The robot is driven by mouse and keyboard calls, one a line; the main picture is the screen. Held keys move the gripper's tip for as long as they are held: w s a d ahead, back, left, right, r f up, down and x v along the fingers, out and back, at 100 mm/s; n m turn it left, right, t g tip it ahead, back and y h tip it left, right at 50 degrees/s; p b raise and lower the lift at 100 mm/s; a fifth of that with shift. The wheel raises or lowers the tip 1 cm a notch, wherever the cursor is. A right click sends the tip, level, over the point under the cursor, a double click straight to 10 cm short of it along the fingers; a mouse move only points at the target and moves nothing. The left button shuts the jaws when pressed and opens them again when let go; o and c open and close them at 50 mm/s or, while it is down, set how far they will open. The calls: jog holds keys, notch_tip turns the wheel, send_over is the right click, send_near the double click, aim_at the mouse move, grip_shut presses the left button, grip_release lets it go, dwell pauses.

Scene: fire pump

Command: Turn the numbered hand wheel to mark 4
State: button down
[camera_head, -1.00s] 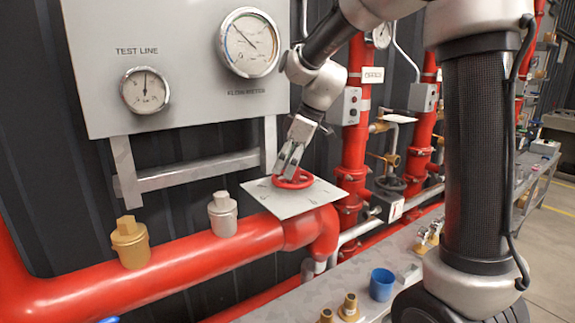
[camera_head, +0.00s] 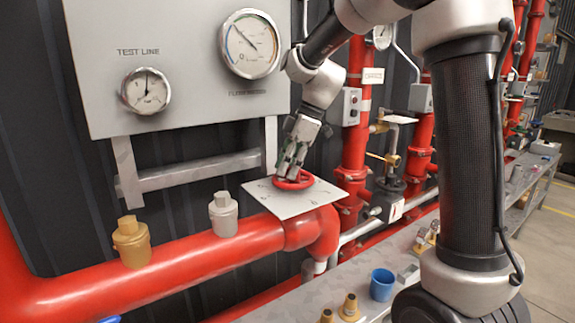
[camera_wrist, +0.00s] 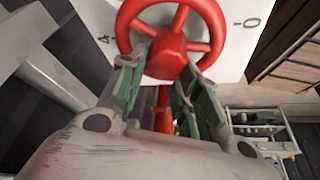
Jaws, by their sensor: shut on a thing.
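The red hand wheel (camera_head: 295,184) sits on a white plate (camera_head: 318,199) above the red pipe. In the wrist view the wheel (camera_wrist: 211,22) shows its spokes and a faceted hub at the top middle. The plate there bears a 4 to the left of the wheel and a 0 to its right. My gripper (camera_head: 289,168) comes down on the wheel from above. In the wrist view my gripper (camera_wrist: 167,68) has one finger on each side of the hub, shut on the wheel. I cannot see a pointer mark.
A panel (camera_head: 100,50) with two gauges stands behind, left of my arm. A brass cap (camera_head: 131,243) and a grey cap (camera_head: 223,215) rise from the red pipe (camera_head: 190,263). A blue cup (camera_head: 382,285) and brass fittings stand on the bench at lower right.

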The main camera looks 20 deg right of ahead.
jog(key=n, duration=0.2)
jog(key=n+g, duration=0.1)
jog(key=n, duration=0.1)
jog(key=shift+s+d+g, duration=0.1)
jog(key=shift+d+g, duration=0.05)
jog(key=shift+g, duration=0.15)
jog(key=shift+f+n, duration=0.1)
jog(key=shift+n, duration=0.3)
jog(key=n, duration=0.1)
jog(key=n+g, duration=0.1)
jog(key=n, duration=0.1)
jog(key=shift+s+d+n+h, duration=0.1)
jog(key=shift+s+n+h, duration=0.05)
jog(key=shift+n+h, duration=0.2)
jog(key=c, duration=0.9)
grip_release()
jog(key=shift+s+r, duration=0.1)
jog(key=shift+r, duration=3.45)
jog(key=shift+g, duration=0.3)
